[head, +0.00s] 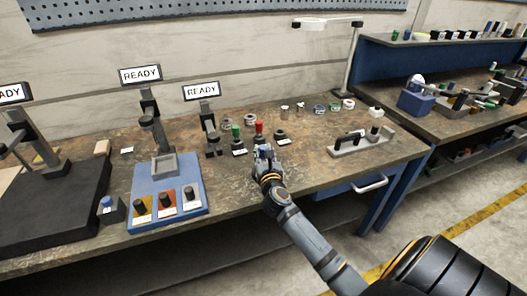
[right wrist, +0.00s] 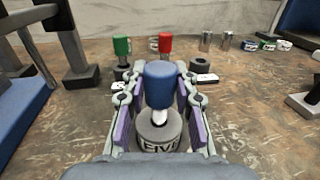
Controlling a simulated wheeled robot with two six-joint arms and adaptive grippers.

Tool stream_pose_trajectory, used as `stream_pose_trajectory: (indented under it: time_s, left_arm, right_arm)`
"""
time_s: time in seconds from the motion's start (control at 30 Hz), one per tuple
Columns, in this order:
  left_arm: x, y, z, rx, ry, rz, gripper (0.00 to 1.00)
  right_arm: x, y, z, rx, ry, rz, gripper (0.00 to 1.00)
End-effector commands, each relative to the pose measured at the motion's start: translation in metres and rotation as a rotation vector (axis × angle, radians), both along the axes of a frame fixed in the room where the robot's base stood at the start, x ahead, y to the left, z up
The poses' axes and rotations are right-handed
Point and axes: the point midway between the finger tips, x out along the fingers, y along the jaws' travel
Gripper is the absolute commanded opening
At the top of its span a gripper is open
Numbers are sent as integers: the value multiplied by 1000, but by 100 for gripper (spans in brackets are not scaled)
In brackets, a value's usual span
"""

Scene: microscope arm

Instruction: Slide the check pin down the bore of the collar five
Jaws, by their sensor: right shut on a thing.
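The check pin (right wrist: 160,84) has a blue head and a short pale shank. My right gripper (right wrist: 161,80) is shut on the blue head, one finger on each side. The grey collar five (right wrist: 158,129), marked FIVE on its front, stands just below the pin. The shank meets the collar's top near the bore; how deep it sits, if at all, I cannot tell. In the head view my right gripper (head: 264,158) is over the front middle of the bench, and it hides most of the pin and collar. My left gripper is not in view.
A green-headed pin (head: 236,130) and a red-headed pin (head: 259,127) stand behind, near a dark collar (head: 281,134). A blue fixture (head: 171,212) stands to the left, a grey rack (head: 360,143) to the right. Bench between gripper and rack is clear.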

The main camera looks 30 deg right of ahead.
Motion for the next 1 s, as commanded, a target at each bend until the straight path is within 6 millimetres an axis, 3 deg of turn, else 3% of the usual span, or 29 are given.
stream_pose_trajectory:
  time_s: [0.77,0.8,0.93,1.0]
  left_arm:
    - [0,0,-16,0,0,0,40]
    - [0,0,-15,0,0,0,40]
    - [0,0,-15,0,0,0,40]
    - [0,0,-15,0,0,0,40]
  right_arm:
    - [0,0,-20,-2,-1,1,0]
    - [0,0,-18,-2,-1,1,33]
    - [0,0,-18,-2,-1,1,51]
    - [0,0,-18,-1,0,1,54]
